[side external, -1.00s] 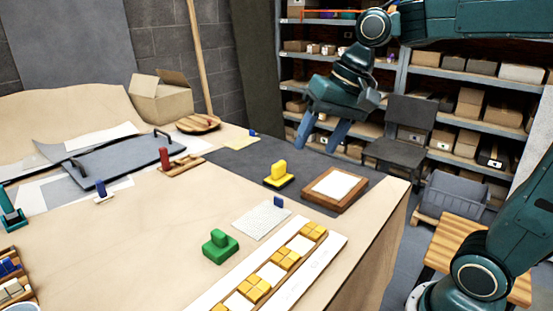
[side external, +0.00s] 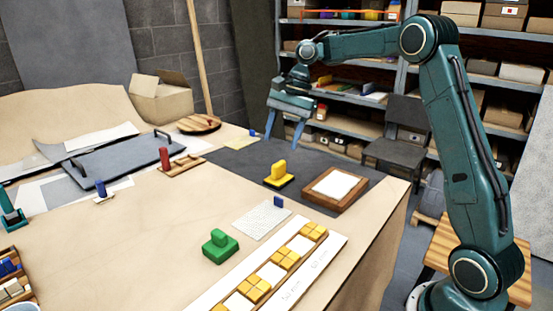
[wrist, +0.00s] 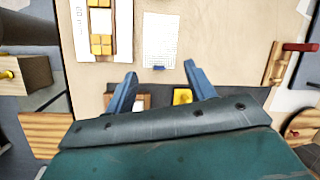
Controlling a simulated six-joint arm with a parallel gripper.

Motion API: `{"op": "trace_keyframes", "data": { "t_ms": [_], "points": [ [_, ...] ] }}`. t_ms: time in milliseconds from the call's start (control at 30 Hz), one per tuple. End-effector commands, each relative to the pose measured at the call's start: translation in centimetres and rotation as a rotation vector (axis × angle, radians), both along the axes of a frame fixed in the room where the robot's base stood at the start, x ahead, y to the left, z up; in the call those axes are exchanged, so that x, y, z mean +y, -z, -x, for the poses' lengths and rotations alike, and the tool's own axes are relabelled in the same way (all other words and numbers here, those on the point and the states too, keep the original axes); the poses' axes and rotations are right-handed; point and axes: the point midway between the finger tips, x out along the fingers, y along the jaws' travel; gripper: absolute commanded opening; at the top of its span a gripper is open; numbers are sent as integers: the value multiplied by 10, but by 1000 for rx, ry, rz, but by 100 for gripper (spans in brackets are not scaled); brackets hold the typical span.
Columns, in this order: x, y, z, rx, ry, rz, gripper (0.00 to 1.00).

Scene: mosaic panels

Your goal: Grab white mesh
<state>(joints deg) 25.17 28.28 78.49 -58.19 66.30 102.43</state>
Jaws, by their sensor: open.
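The white mesh (side external: 262,222) is a thin gridded sheet lying flat on the wooden table, with a small upright blue grip (side external: 278,202) at its far edge. In the wrist view the mesh (wrist: 160,42) lies ahead of the fingers, its blue grip (wrist: 158,68) at its near edge. My gripper (side external: 284,138) is open and empty, high above the far side of the table and apart from the mesh. In the wrist view its two blue fingers (wrist: 160,72) stand wide apart.
A yellow handled block (side external: 278,176) and a wooden frame with a white panel (side external: 334,188) stand on a dark mat beyond the mesh. A green handled block (side external: 220,246) and a strip of yellow tiles (side external: 271,275) lie nearer. A red-handled wooden piece (side external: 181,164) is left.

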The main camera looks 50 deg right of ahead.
Motion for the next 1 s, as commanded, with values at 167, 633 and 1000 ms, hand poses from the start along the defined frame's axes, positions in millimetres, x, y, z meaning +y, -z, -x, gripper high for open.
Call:
{"op": "trace_keyframes", "data": {
  "t_ms": [167, 633, 1000],
  "points": [
    [-31, 32, -15, 85, 115, -33, 55],
    [-71, 76, -25, 200, 270, -64, 55],
    [-68, 80, -25, 200, 270, -67, 55]
  ]
}}
